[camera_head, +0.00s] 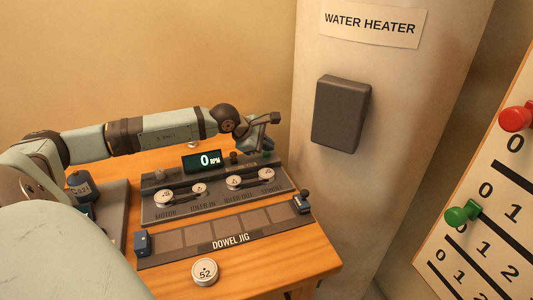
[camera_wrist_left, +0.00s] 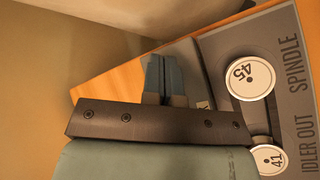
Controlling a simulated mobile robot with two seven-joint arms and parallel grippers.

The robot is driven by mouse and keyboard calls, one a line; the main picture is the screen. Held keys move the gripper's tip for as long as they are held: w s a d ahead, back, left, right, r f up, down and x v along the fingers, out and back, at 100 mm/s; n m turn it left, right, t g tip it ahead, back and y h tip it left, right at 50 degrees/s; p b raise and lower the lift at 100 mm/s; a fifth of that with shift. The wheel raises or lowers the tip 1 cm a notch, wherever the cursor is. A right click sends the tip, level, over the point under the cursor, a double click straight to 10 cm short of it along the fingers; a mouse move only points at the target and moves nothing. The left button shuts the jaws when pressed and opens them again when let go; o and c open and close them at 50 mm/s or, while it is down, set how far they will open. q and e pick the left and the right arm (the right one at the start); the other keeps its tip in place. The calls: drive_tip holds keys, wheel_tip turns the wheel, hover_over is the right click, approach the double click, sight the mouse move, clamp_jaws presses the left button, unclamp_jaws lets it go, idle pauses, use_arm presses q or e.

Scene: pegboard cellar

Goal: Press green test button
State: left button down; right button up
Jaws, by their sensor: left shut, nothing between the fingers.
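The machine panel (camera_head: 215,210) sits on the wooden table, with a lit display (camera_head: 201,161) reading 0 RPM. A small greenish button (camera_head: 268,154) shows at the panel's back right corner, partly hidden by my gripper. I cannot read its label. My left gripper (camera_head: 266,147) is shut and empty, above that corner and close to the button; whether they touch I cannot tell. In the left wrist view the two blue-grey fingers (camera_wrist_left: 163,76) are together, beside the panel's SPINDLE end (camera_wrist_left: 297,60). The button cannot be made out there. My right gripper is not in view.
Numbered pulleys (camera_head: 236,184) stand on the panel. A dowel jig (camera_head: 200,252) lies in front, with a round piece marked 52 (camera_head: 205,272) nearer. The water heater (camera_head: 395,80) stands close on the right. A pegged number board (camera_head: 500,180) is at far right.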

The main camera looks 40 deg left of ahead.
sight(267, 154)
use_arm(q)
drive_tip(key=shift+f+b, duration=0.4)
drive_tip(key=shift+f, duration=0.05)
drive_tip(key=shift+r, duration=0.15)
idle(0.5)
drive_tip(key=shift+r, duration=0.75)
drive_tip(key=shift+p, duration=0.3)
drive_tip(key=shift+r, duration=0.65)
drive_tip(key=shift+r+p, duration=0.9)
drive_tip(key=shift+r, duration=0.95)
